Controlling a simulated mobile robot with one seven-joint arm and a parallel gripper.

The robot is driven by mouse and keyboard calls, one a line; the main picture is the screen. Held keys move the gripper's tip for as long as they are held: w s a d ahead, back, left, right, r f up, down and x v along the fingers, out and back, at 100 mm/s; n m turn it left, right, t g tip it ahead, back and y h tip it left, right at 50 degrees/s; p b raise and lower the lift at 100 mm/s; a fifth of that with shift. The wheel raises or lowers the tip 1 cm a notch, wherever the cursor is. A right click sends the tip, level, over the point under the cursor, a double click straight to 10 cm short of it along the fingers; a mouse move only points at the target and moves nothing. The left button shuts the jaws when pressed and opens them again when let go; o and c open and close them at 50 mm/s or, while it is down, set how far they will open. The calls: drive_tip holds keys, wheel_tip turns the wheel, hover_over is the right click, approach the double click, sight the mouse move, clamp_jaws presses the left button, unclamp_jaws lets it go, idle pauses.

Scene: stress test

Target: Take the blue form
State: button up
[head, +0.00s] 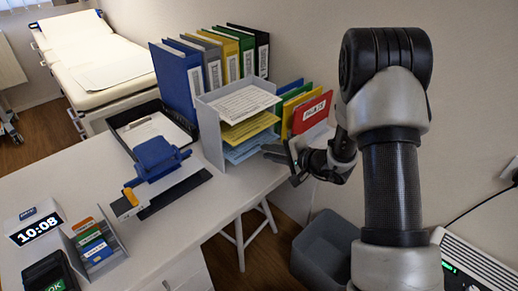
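A light grey letter tray (211,137) stands at the desk's right end with stacked levels. A white form (243,104) lies on its top level and a yellow form (250,127) on the middle one. The blue form (245,149) lies on the lowest level, with only its front part showing under the yellow one. My gripper (272,152) is just right of the tray, at about the height of the lowest level, with its dark fingers pointing left towards the blue form. I cannot tell whether they touch it or how far apart they are.
Several binders (180,85) stand behind the tray, and coloured folders (312,112) stand to its right. A blue hole punch (158,158), a clipboard (148,132), a clock (36,230) and a card rack (95,247) are on the desk. A grey bin (325,250) stands below.

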drive_tip(key=b+x, duration=0.2)
drive_tip(key=shift+w+a+f, duration=0.1)
drive_tip(key=shift+w+f, duration=0.05)
drive_tip(key=shift+f, duration=0.25)
drive_tip(key=shift+w+a+b, duration=0.6)
drive_tip(key=shift+b, duration=0.2)
clamp_jaws()
